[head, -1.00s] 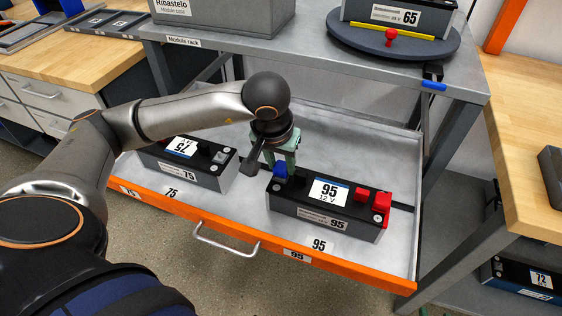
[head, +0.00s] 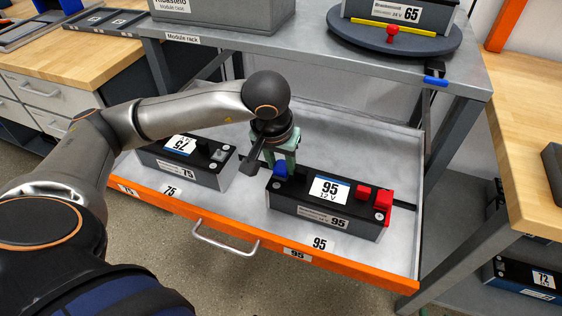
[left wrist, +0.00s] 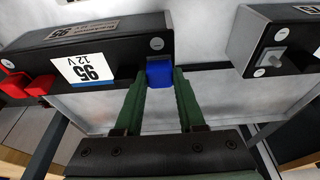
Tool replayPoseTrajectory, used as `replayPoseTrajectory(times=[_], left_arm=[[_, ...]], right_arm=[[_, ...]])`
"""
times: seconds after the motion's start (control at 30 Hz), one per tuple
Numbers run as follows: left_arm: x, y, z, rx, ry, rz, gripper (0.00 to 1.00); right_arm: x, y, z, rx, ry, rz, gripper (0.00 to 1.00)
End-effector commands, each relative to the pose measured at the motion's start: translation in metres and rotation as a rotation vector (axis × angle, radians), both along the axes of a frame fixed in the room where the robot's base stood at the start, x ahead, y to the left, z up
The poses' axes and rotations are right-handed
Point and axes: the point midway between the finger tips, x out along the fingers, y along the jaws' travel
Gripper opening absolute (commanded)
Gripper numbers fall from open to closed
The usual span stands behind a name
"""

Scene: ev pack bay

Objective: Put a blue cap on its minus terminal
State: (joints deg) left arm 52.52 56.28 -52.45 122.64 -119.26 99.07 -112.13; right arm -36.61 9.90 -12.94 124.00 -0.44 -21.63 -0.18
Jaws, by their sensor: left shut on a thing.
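The blue cap (head: 281,169) is at the left end of module 95 (head: 310,208), which lies in the open drawer. My left gripper (head: 279,160) points down over that end, its green fingers closed on the cap. In the left wrist view the blue cap (left wrist: 159,72) sits between the fingertips, against the end of module 95 (left wrist: 110,48), beside a disc with a minus sign (left wrist: 156,44). The cap covers whatever is under it, so I cannot tell how far down it sits. My right gripper does not show.
Red caps (head: 382,201) are on module 95's right end. Module 75 (head: 200,175) lies to the left in the drawer, with a grey terminal (head: 219,155). The drawer's orange front (head: 265,246) is nearest. The module rack (head: 300,55) stands behind, holding a turntable (head: 350,45).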

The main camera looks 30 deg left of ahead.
Motion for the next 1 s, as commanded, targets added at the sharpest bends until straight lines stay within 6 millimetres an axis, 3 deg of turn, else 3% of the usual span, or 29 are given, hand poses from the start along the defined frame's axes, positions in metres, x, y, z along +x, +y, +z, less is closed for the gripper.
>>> replayPoseTrajectory(times=[0.27, 0.3, 0.6, 1.0], left_arm=[[0.0, 0.0002, -0.0007, 0.001, 0.0, 0.0, 0.0], [0.0, 0.0002, -0.0007, 0.001, 0.0, 0.0, 0.41], [0.0, -0.0006, -0.0009, -0.002, 0.0, -0.002, 0.73], [-0.0016, -0.0014, 0.0082, -0.002, -0.002, -0.003, 0.73]], right_arm=[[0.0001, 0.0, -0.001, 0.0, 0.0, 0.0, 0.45], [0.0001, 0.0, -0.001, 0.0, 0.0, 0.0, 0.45], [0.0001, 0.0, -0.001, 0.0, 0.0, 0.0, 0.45], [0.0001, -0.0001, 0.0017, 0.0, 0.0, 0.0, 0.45]])
